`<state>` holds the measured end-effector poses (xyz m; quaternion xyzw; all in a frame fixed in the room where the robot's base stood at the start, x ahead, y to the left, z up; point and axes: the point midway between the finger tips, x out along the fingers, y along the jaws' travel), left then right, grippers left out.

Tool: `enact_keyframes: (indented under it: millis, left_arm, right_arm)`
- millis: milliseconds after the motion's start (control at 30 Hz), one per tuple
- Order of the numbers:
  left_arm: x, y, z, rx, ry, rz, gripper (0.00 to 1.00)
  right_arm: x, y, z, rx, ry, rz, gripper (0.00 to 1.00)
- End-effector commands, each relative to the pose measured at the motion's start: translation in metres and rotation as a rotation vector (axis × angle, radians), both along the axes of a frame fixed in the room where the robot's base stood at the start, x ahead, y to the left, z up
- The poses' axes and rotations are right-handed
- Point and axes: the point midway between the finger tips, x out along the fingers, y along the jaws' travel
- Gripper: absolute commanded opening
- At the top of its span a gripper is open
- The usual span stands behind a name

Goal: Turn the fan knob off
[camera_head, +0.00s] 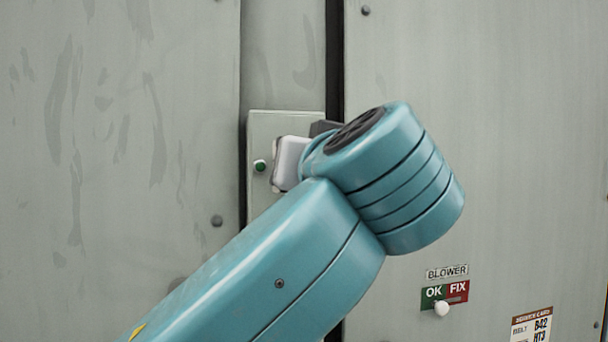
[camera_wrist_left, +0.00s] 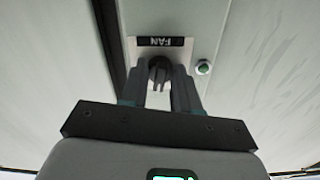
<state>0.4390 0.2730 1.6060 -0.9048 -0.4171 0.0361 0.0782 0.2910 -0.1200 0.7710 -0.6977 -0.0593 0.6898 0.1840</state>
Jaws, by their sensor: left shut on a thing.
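The dark fan knob (camera_wrist_left: 159,68) sits on a pale control box below a black FAN label (camera_wrist_left: 160,41), which reads upside down in the left wrist view. My left gripper (camera_wrist_left: 161,80) has one finger on each side of the knob and is shut on it. The knob's pointer direction is hard to make out between the fingers. In the head view my left arm covers the knob and the fingertips; only the box's upper left part (camera_head: 262,130) shows. My right gripper is in neither view.
A green button (camera_head: 260,166) is on the box beside the knob; the left wrist view shows it too (camera_wrist_left: 204,67). Grey metal panels surround the box. A BLOWER OK/FIX plate (camera_head: 445,285) with a white knob (camera_head: 441,308) and a service card (camera_head: 531,326) are at lower right.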

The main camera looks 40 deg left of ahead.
Motion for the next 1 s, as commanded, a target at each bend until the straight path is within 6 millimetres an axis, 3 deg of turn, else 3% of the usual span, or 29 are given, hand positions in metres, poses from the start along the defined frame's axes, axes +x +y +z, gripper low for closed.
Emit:
enact_keyframes:
  millis: [333, 867, 900, 933, 1000]
  left_arm:
    - [0.0007, -0.0013, -0.0032, -0.091, -0.096, 0.0, 0.0]
    - [0.0007, -0.0014, -0.0027, -0.105, -0.112, 0.0, 0.0]
    - [0.0007, -0.0014, -0.0026, -0.105, -0.112, 0.0, 0.43]
    - [0.0007, -0.0014, -0.0024, -0.104, -0.112, 0.0, 0.53]
    - [0.0005, -0.0011, -0.002, -0.104, -0.114, 0.0, 0.55]
  right_arm:
    - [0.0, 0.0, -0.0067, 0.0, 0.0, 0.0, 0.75]
    - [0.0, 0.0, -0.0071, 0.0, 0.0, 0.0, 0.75]
    - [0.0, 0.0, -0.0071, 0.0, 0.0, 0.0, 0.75]
    - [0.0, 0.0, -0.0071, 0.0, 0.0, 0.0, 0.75]
    - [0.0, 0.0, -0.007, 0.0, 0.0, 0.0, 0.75]
